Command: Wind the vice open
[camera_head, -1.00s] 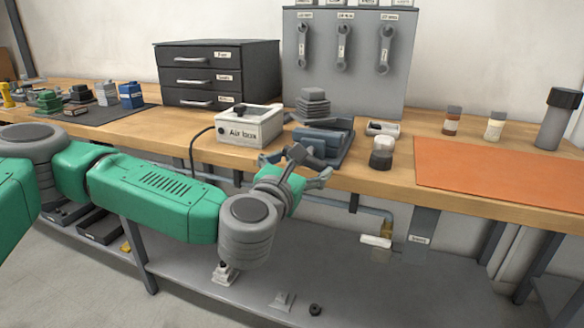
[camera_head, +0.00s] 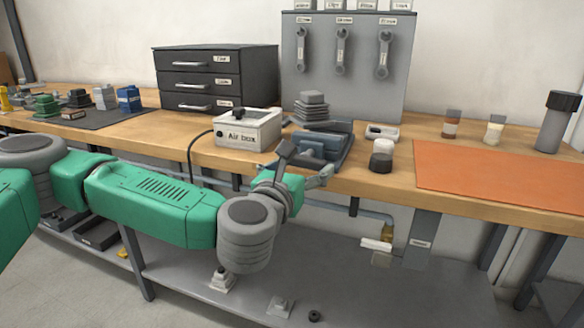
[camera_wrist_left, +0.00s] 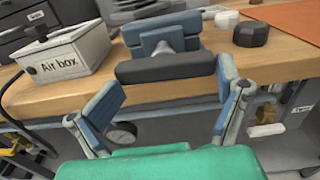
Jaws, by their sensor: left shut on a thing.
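The blue-grey vice (camera_head: 322,146) sits at the front edge of the bench, right of the air box; its blue jaw blocks (camera_wrist_left: 160,24) show at the top of the left wrist view. A dark bar, which looks like the vice handle (camera_wrist_left: 165,68), lies crosswise in front of it; it also shows tilted in the head view. My left gripper (camera_wrist_left: 167,92) is at the front of the vice, its two blue-padded fingers either side of the bar and shut on it. The exact contact is hard to see. My right gripper is not in view.
The air box (camera_head: 247,128) with its black cable stands close left of the vice. A dark jar with a white top (camera_head: 381,156) stands close right. An orange mat (camera_head: 500,172) covers the bench further right. A grey shelf (camera_head: 255,290) runs below the bench.

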